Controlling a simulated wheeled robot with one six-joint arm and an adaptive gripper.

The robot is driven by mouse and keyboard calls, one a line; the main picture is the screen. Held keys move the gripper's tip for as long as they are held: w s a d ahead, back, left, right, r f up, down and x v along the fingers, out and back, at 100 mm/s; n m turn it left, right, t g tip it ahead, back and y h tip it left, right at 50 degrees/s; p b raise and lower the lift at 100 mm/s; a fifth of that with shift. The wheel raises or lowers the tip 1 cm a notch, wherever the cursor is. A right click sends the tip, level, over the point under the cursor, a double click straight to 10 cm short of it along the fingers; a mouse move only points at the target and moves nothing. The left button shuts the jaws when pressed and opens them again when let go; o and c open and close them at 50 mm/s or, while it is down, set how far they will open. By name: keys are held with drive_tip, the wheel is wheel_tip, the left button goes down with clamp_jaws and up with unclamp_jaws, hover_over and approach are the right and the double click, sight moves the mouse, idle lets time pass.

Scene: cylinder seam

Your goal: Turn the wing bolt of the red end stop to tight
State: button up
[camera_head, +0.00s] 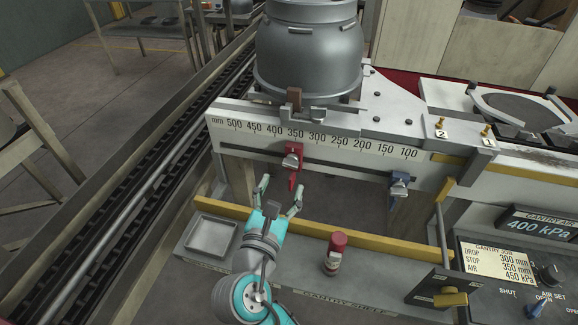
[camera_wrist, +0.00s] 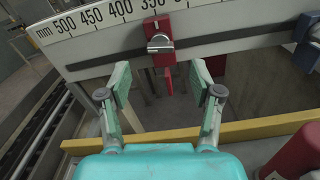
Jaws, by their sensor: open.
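The red end stop (camera_head: 297,176) sits on the slot of the scaled rail, just below the 350 mark. It also shows in the wrist view (camera_wrist: 150,27). Its silver wing bolt (camera_head: 290,161) faces me; in the wrist view the wing (camera_wrist: 160,43) lies about level across the picture. My gripper (camera_head: 280,193) is open and empty, in front of and below the end stop. In the wrist view its fingers (camera_wrist: 160,82) stand apart on either side of the line to the bolt, touching nothing.
A blue stop (camera_head: 398,187) sits farther right on the rail (camera_head: 222,128). A yellow-edged shelf (camera_head: 372,243) lies below, with a grey tray (camera_head: 211,236) and a red-capped bottle (camera_head: 337,243). A grey vessel (camera_head: 308,50) stands above. A panel (camera_head: 496,268) reads STOP 350 mm.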

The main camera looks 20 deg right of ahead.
sight(290, 166)
drive_tip(key=x, duration=0.7)
drive_tip(key=c, duration=1.1)
